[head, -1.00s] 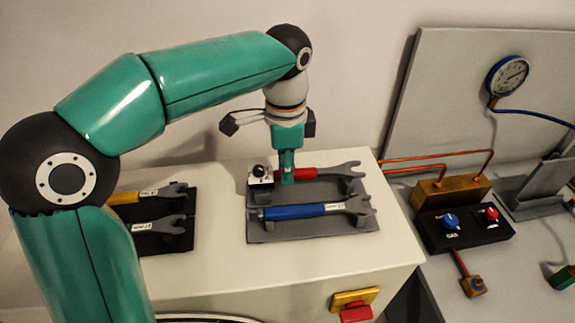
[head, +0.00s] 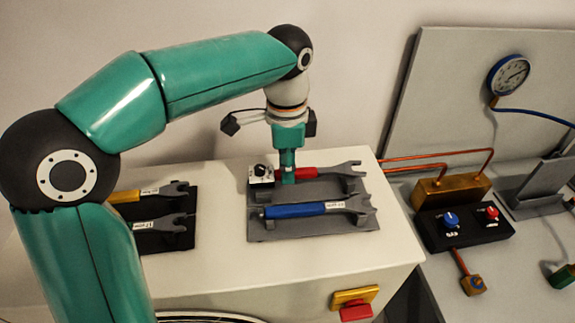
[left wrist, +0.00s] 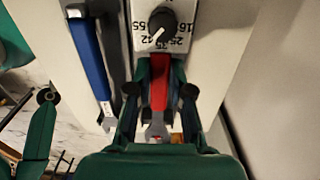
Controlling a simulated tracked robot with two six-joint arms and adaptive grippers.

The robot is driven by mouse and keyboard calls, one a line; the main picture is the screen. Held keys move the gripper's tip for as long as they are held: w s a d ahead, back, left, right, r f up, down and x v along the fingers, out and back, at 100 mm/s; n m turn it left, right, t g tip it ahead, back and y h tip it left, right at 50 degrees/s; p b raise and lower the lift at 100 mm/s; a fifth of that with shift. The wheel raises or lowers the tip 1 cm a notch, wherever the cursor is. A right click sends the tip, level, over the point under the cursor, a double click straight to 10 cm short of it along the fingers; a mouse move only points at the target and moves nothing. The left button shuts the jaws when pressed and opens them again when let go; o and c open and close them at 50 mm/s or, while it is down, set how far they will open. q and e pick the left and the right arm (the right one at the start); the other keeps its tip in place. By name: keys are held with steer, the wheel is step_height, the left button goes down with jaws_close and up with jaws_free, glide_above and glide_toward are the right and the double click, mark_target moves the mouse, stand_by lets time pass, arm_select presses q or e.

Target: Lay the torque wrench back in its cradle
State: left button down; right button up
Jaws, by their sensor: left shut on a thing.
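The red-handled wrench (head: 305,172) with a grey open-ended head lies along the back row of a grey two-place cradle (head: 313,190). I cannot tell if it rests fully on its supports. My left gripper (head: 288,178) points down and is shut on the red handle. In the left wrist view the fingers (left wrist: 159,75) stand on both sides of the red handle (left wrist: 159,92). A white block with a black dial (head: 261,175) and numbers is at the handle's left end.
A blue-handled wrench (head: 300,210) lies in the front row, close beside. Two more wrenches lie on a black rack (head: 168,205) at left. A red button (head: 356,312) is on the bench front. Copper pipes (head: 440,157) and a gauge (head: 508,75) are at right.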

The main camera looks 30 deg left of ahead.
arm_select(q)
steer(key=shift+f+b, duration=0.4)
steer(key=shift+f, duration=0.3)
stand_by(0.3)
steer(key=c, duration=1)
jaws_free()
step_height(320, 180, up, 12)
steer(key=shift+f, duration=0.1)
